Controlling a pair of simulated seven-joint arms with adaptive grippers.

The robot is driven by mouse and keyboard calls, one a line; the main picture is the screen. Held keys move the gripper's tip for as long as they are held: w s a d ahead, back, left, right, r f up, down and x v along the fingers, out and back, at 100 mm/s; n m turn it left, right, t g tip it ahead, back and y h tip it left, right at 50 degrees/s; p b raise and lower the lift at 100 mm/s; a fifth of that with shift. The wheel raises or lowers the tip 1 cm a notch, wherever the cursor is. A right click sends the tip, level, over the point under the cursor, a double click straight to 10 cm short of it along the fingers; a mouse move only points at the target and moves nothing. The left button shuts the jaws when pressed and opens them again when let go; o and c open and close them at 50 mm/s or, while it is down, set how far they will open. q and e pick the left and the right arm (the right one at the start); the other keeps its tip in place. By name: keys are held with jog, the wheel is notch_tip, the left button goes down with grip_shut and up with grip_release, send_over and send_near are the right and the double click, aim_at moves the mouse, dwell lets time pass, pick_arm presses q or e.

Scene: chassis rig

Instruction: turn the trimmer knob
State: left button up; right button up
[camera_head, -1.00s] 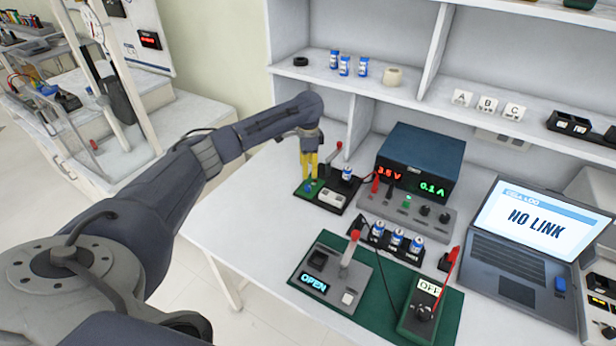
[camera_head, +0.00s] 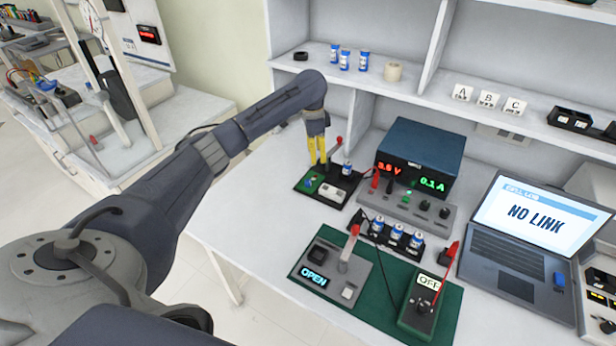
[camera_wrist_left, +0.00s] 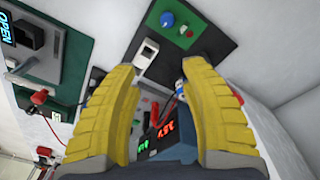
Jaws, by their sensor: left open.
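A small blue knob (camera_head: 309,183), which I take for the trimmer knob, sits on a green patch of a dark board (camera_head: 327,196) at the back left of the bench. The wrist view shows this blue knob (camera_wrist_left: 167,19) near the top, with a red part beside it. My left gripper (camera_head: 318,164) has yellow fingers pointing down above the back of the board, apart from the knob. In the wrist view the fingers (camera_wrist_left: 160,68) are spread with nothing between them. My right gripper is not in view.
A blue power supply (camera_head: 421,158) with lit digits stands right of the board. A rack with blue-and-white cylinders (camera_head: 397,238), a grey switch box (camera_head: 330,270) reading OPEN, and a laptop (camera_head: 530,240) reading NO LINK lie nearby. The bench's left front (camera_head: 240,225) is clear.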

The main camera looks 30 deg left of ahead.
aim_at(308, 181)
pick_arm(q)
jog(key=shift+n+y, duration=0.3)
jog(key=shift+y, duration=0.3)
jog(key=a+f, duration=0.1)
jog(key=f, duration=0.3)
jog(key=a+f, duration=0.1)
jog(key=f, duration=0.4)
jog(key=a+f, duration=0.1)
jog(key=f, duration=0.4)
jog(key=shift+s+f, duration=0.25)
jog(key=shift+s, duration=0.05)
jog(key=shift+c, duration=0.4)
